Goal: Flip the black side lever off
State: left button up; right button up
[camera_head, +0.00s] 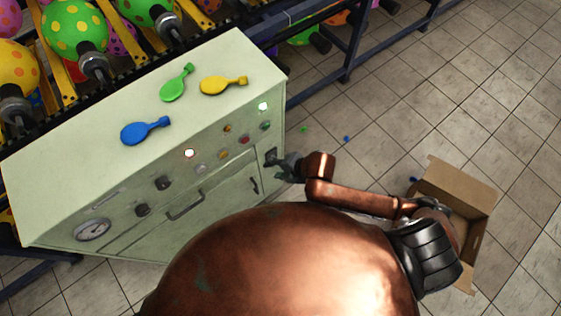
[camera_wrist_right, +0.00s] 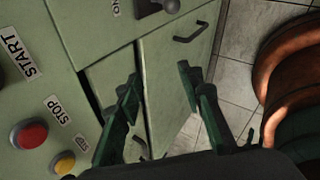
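The black side lever (camera_head: 270,155) sits on a small plate at the right end of the green cabinet's (camera_head: 150,95) front. In the wrist view the lever (camera_wrist_right: 171,6) is at the top edge, with a rounded dark knob on a grey plate. My right gripper (camera_head: 284,162) is close to the lever in the head view. In the wrist view the right gripper (camera_wrist_right: 165,90) has its green-black fingers spread, with nothing between them and the lever beyond the tips. My left gripper is not in view.
The panel carries a red STOP button (camera_wrist_right: 29,133), a yellow button (camera_wrist_right: 64,163), knobs and a gauge (camera_head: 93,229). A dark door handle (camera_wrist_right: 191,32) is near the lever. Flat balloons (camera_head: 222,85) lie on top. An open cardboard box (camera_head: 455,190) stands on the floor at right.

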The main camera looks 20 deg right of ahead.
jog(key=w+d+f+n+g+h, duration=0.1)
jog(key=w+d+f+n, duration=0.25)
jog(key=d+n, duration=0.6)
jog(key=a+f+n, duration=0.1)
jog(key=f, duration=0.1)
jog(key=w+a+f+n+b, duration=0.1)
jog(key=a+f, duration=0.1)
jog(key=w+a+f+n+b, duration=0.1)
jog(key=a+f, duration=0.1)
jog(key=shift+w+a, duration=0.15)
jog(key=shift+w, duration=0.05)
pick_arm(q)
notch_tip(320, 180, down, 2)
pick_arm(e)
jog(key=shift+c, duration=0.2)
grip_shut()
